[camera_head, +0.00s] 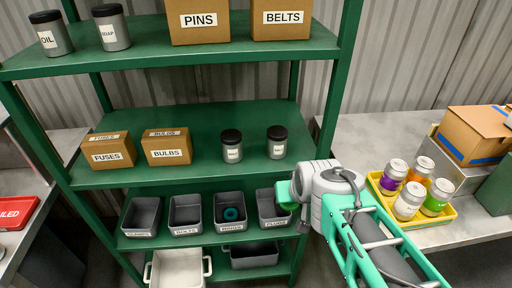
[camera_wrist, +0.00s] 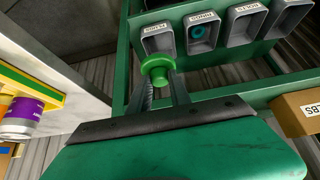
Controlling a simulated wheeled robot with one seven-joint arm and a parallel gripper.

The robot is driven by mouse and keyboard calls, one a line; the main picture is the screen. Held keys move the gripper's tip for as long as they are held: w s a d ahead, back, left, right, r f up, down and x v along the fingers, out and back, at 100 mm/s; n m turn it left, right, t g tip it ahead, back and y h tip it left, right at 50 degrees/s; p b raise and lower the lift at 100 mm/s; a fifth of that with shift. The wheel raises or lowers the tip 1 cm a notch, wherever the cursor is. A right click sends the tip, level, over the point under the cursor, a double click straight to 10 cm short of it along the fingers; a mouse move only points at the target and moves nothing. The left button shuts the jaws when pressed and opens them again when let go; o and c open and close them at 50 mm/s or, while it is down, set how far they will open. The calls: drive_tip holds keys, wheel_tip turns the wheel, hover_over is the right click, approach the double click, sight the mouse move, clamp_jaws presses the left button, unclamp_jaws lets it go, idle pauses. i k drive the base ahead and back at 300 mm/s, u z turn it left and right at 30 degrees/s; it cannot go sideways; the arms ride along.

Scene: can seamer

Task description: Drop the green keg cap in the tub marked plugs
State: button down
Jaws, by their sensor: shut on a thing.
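My gripper (camera_wrist: 160,84) is shut on the green keg cap (camera_wrist: 158,67), which has a wide round flange and a narrower stub. In the head view my gripper (camera_head: 287,196) is at the right end of the tub row, over the right part of the plugs tub (camera_head: 266,203). In the wrist view the cap overlaps the near edge of the plugs tub (camera_wrist: 151,43), whose label reads upside down. The part of the tub that shows looks empty. The cap's height above the tub is hard to judge.
Beside it stand the rings tub (camera_head: 230,222) with a teal ring, the bolts tub (camera_head: 184,213) and another grey tub (camera_head: 142,216). White and grey bins sit below. The green shelf (camera_head: 200,180) is close above. A yellow tray (camera_head: 445,214) of jars stands right.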

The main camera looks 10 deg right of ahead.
sight(273, 208)
drive_tip(key=u, duration=0.5)
drive_tip(key=k, duration=0.6)
drive_tip(key=u, duration=1.15)
drive_tip(key=i, duration=1.1)
drive_tip(key=z, duration=0.15)
